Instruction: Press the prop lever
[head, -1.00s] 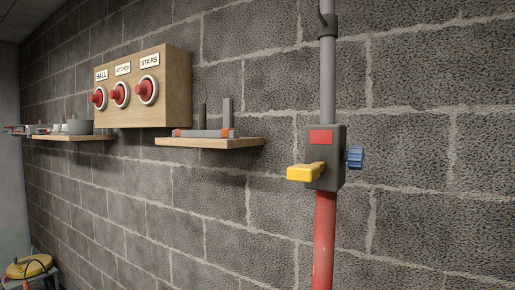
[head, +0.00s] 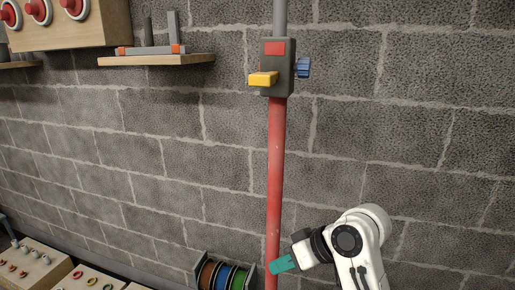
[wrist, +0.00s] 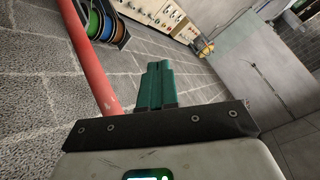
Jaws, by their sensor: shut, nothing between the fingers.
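The prop is a red tube (head: 275,170) with a grey upper rod (head: 280,16), standing against the block wall. Its dark collar block (head: 277,68) carries a yellow lever (head: 263,79) sticking out to the left and a blue knob (head: 303,68) on the right. My gripper (head: 282,264), with teal fingers, is far below the lever, near the lower part of the red tube. In the wrist view the fingers (wrist: 158,82) are shut together and empty, with the red tube (wrist: 88,55) to their left. The lever is not in the wrist view.
A wooden shelf (head: 157,60) with a grey tool is left of the collar. A wooden box with red buttons (head: 104,22) hangs at upper left. Cable reels (head: 222,276) and wooden panels (head: 35,270) are low at left. The wall right of the prop is bare.

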